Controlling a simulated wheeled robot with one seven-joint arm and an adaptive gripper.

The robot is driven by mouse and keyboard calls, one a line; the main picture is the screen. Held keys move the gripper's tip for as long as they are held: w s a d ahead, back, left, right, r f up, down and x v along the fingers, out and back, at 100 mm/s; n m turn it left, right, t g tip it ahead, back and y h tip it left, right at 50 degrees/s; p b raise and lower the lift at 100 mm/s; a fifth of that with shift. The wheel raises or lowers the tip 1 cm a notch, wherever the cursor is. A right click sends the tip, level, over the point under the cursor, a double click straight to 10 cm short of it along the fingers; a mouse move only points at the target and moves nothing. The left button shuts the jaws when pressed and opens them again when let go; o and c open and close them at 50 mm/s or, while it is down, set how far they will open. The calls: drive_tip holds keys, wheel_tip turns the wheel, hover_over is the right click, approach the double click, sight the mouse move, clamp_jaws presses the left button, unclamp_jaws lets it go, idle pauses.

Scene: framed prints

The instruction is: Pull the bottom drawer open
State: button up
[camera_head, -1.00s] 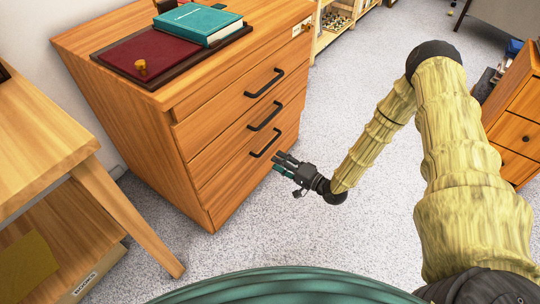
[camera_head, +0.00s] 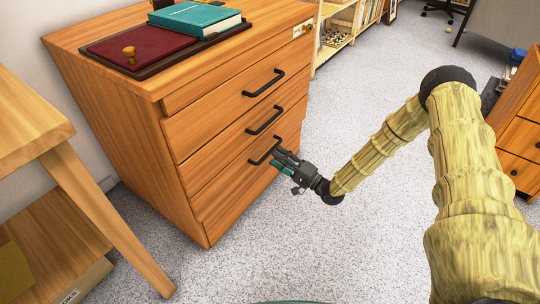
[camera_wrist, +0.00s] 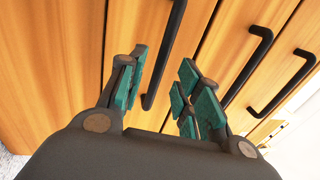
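The wooden cabinet (camera_head: 130,130) has drawers with black bar handles, and all its drawers look shut. The bottom drawer's handle (camera_head: 256,160) is the lowest one, partly hidden behind my gripper (camera_head: 281,162) in the head view. In the wrist view, my gripper (camera_wrist: 165,95) is open, with teal pads on its fingers and nothing held. The lowest handle (camera_wrist: 166,50) appears between the two finger sides there, its lower end near the fingertips. I cannot tell whether the fingers reach around it or whether they touch it.
The middle handle (camera_head: 264,121) and top handle (camera_head: 264,82) lie above. A teal book (camera_head: 195,18) and a dark red board (camera_head: 140,45) rest on the cabinet top. A wooden table (camera_head: 40,120) stands at left, another drawer unit (camera_head: 520,130) at right. The carpet (camera_head: 350,80) between is open.

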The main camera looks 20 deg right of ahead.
sight(270, 150)
drive_tip(key=shift+b+x, duration=0.65)
drive_tip(key=shift+x, duration=1.65)
drive_tip(key=shift+c, duration=0.4)
clamp_jaws()
